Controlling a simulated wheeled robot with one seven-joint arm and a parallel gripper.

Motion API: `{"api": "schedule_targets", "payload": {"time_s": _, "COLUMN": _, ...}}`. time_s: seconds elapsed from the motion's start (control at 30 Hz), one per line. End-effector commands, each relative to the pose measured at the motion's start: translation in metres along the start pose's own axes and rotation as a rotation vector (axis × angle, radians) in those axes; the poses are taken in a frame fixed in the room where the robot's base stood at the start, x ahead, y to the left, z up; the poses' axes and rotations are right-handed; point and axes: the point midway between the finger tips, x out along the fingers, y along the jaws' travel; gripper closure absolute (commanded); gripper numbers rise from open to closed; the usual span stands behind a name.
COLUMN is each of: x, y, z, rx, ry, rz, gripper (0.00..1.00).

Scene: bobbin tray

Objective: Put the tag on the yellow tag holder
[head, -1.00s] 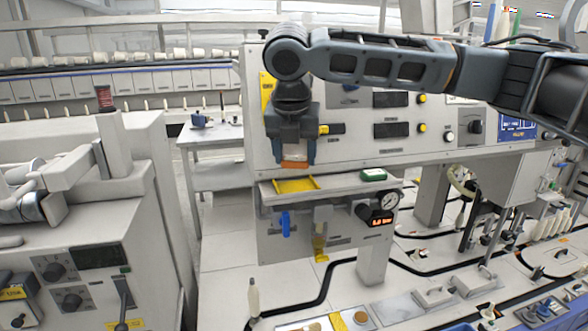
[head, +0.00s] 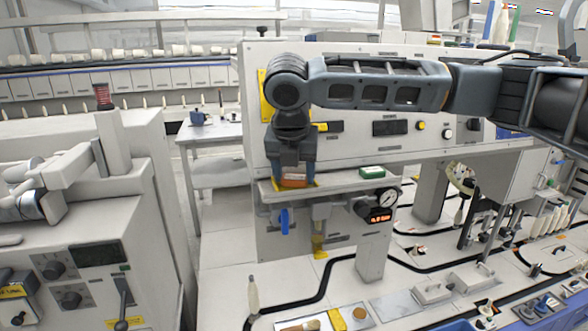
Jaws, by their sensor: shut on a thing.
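My gripper (head: 293,177) points down at the front of the machine and is shut on an orange-brown tag (head: 294,182). The yellow tag holder (head: 312,186) lies on the small ledge below the control panel. The tag is at the holder, low over it or on it; I cannot tell whether it touches. The gripper and tag hide most of the holder, and only yellow edges show around them.
A green box (head: 373,172) lies on the ledge (head: 340,182) to the right. The control panel stands close behind my gripper.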

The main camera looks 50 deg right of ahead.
Motion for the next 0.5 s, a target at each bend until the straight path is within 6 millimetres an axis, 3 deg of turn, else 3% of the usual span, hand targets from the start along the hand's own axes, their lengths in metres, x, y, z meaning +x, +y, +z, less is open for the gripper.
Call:
{"api": "schedule_targets", "payload": {"time_s": 0.1, "x": 0.0017, "y": 0.0005, "z": -0.0014, "rx": -0.001, "ry": 0.002, "rz": 0.001, "gripper": 0.68}}
{"api": "schedule_targets", "payload": {"time_s": 0.13, "x": 0.0018, "y": 0.0005, "z": -0.0014, "rx": -0.001, "ry": 0.002, "rz": 0.001, "gripper": 0.39}}
{"api": "schedule_targets", "payload": {"time_s": 0.4, "x": 0.0016, "y": 0.0011, "z": -0.0018, "rx": -0.002, "ry": 0.002, "rz": 0.002, "gripper": 0.14}}
{"api": "schedule_targets", "payload": {"time_s": 0.5, "x": -0.0019, "y": 0.0013, "z": -0.0002, "rx": -0.002, "ry": 0.001, "rz": 0.003, "gripper": 0.14}}
